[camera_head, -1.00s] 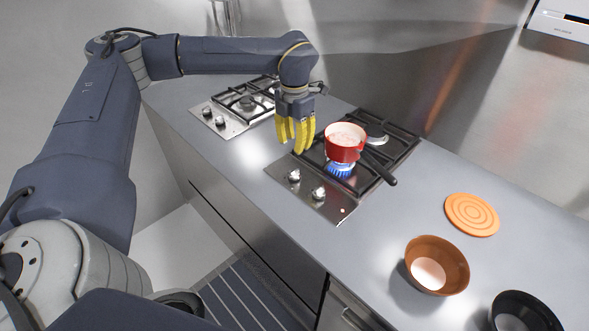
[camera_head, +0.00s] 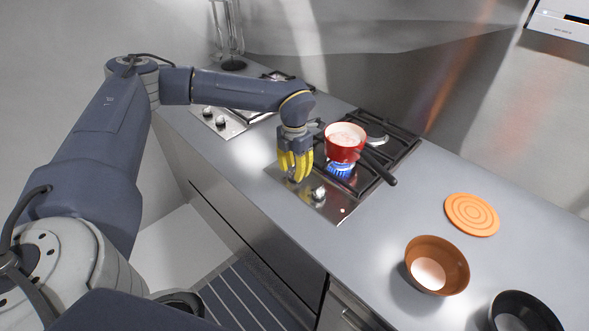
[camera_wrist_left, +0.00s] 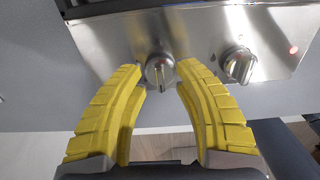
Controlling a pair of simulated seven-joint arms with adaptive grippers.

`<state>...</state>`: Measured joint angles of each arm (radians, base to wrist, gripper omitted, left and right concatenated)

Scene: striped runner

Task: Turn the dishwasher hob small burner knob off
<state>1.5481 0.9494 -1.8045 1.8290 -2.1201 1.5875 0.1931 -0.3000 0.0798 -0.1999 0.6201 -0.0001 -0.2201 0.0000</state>
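My left gripper (camera_head: 296,174) points down over the front control panel (camera_head: 333,208) of the nearer hob. Its yellow fingers are spread in the left wrist view (camera_wrist_left: 159,68). A round metal knob (camera_wrist_left: 160,72) shows between the fingertips there; I cannot tell whether they touch it. In the head view the fingers hide this knob. The second knob (camera_head: 319,193) is clear of the fingers, and it also shows in the left wrist view (camera_wrist_left: 238,65). A blue flame (camera_head: 340,170) burns under the red pot (camera_head: 345,143). My right gripper is not in view.
The pot's black handle (camera_head: 378,168) sticks out toward the front right. An orange trivet (camera_head: 472,215), a brown bowl (camera_head: 437,265) and a black bowl (camera_head: 523,312) stand on the counter to the right. Another hob (camera_head: 219,121) is behind my left arm. A red light (camera_wrist_left: 293,49) glows on the panel.

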